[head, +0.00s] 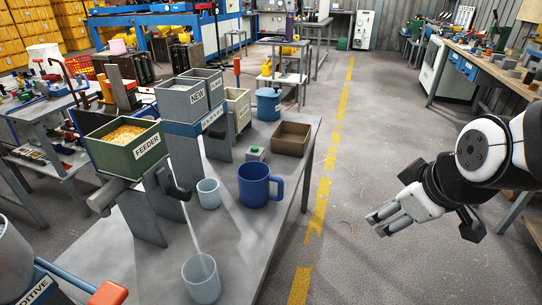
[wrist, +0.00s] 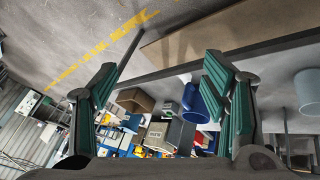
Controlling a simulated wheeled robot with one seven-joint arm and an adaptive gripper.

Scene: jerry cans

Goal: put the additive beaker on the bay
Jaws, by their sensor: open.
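A pale blue-grey beaker (head: 201,279) stands upright at the table's front, with a thin pale streak running down to it from the feeder. A smaller pale cup (head: 208,193) stands behind it. A grey vessel (head: 12,262) sits at the lower left above a blue label ending "DITIVE" (head: 38,292), partly cut off. I cannot tell which is the additive beaker. No thing clearly marked as the bay shows. My gripper (head: 376,222) is open and empty, right of the table over the floor. In the wrist view, its green-padded fingers (wrist: 160,95) are spread apart; a pale vessel (wrist: 308,90) shows at right.
A blue mug (head: 255,186), brown tray (head: 291,138) and small button box (head: 255,154) stand on the grey table (head: 240,245). The green feeder (head: 124,143) and grey bins (head: 182,101) rise at its left. Clear floor with yellow lettering (head: 318,215) lies between table and gripper.

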